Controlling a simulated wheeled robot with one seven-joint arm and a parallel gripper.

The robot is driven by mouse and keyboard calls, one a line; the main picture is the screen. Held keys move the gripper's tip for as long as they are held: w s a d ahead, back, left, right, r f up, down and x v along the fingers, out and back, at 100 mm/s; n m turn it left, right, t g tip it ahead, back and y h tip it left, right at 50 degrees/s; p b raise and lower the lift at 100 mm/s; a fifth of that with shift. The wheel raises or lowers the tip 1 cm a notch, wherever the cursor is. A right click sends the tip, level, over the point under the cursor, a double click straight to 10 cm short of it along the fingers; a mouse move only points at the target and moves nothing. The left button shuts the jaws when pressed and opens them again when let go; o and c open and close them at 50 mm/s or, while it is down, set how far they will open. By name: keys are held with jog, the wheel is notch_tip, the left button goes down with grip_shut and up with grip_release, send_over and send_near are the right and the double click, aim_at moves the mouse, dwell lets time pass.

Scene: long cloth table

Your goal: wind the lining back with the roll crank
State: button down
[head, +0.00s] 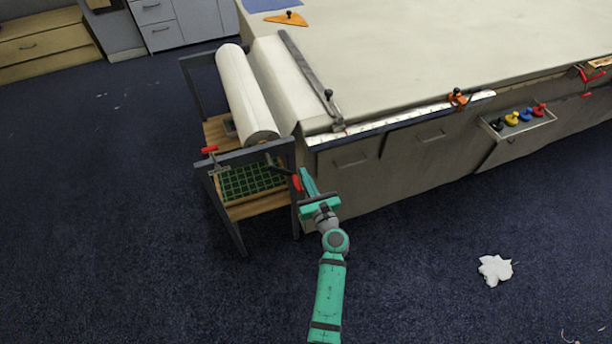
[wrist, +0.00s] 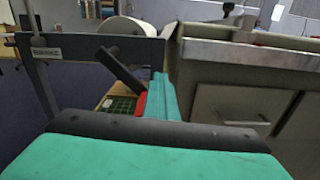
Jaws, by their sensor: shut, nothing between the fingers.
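The white lining roll (head: 243,92) lies across a dark-framed stand at the left end of the table. A strip of lining (head: 281,72) runs from it onto the table top. The roll crank has a dark arm (wrist: 121,71) and a red handle (head: 297,182), at the near end of the stand. The handle also shows in the wrist view (wrist: 141,104), partly hidden by my finger. My teal gripper (head: 306,177) is shut and empty, just right of the red handle. I cannot tell whether they touch.
A red-handled clamp (head: 210,150) sits on the stand's left side, above a green gridded mat (head: 250,180) on the shelf. The cloth table (head: 430,55) stands close right of my gripper. White scrap (head: 494,268) lies on the floor.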

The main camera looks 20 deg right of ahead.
dwell(0.4)
jog(key=c, duration=1.6)
grip_release()
jog(key=shift+c, duration=0.2)
jog(key=s, duration=1)
jog(key=shift+s+d, duration=0.2)
jog(key=shift+s, duration=0.2)
